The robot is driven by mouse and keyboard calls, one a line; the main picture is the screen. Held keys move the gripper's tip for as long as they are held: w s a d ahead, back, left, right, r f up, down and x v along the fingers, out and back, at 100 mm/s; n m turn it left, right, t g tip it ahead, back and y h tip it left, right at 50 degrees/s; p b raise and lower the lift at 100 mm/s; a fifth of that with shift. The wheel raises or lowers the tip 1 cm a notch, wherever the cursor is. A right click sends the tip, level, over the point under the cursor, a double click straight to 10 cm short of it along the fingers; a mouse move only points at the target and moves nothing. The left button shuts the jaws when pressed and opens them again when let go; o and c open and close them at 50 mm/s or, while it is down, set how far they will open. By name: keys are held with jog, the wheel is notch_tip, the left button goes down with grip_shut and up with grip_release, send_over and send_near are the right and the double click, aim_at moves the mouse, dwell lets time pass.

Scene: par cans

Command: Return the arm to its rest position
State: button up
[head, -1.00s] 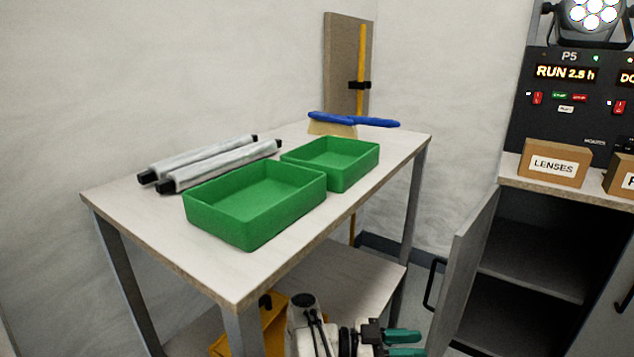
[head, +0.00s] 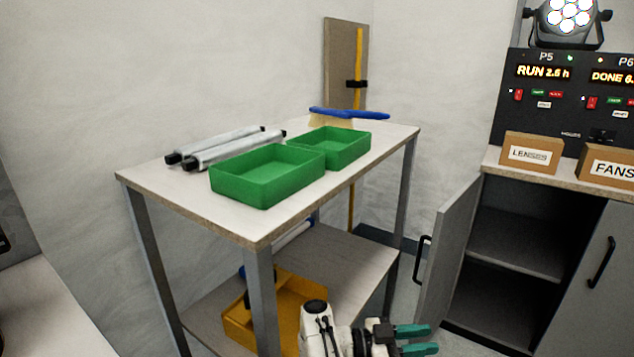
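My gripper (head: 418,340) is at the bottom of the head view, right of the middle. Its two teal fingers point to the right with a gap between them, and nothing shows in that gap. My white and black arm is folded low in front of the table's lower shelf (head: 345,262). The gripper is below the level of the table top and apart from the trays.
An open cabinet door (head: 448,255) stands to the right, under boxes labelled LENSES (head: 531,165) and FANS (head: 612,180).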

jog(key=w+d+n+t+y, duration=0.75)
jog(key=d+n+t, duration=0.45)
jog(key=t, duration=0.6)
jog(key=s+a+f+n+g+y, duration=0.2)
jog(key=s+f+n+g+y, duration=0.3)
jog(key=s, duration=0.4)
jog(key=s+a+f+n+g+y, duration=0.3)
jog(key=s+f+y, duration=0.4)
jog(key=s+f, duration=0.15)
jog(key=s+m+g+h, duration=0.15)
jog(key=s+g, duration=0.75)
jog(key=s, duration=1.9)
notch_tip(320, 180, up, 29)
jog(key=p, duration=2.8)
jog(key=shift+s+a+m+g, duration=0.2)
jog(key=shift+m+g, duration=0.1)
jog(key=shift+m, duration=0.05)
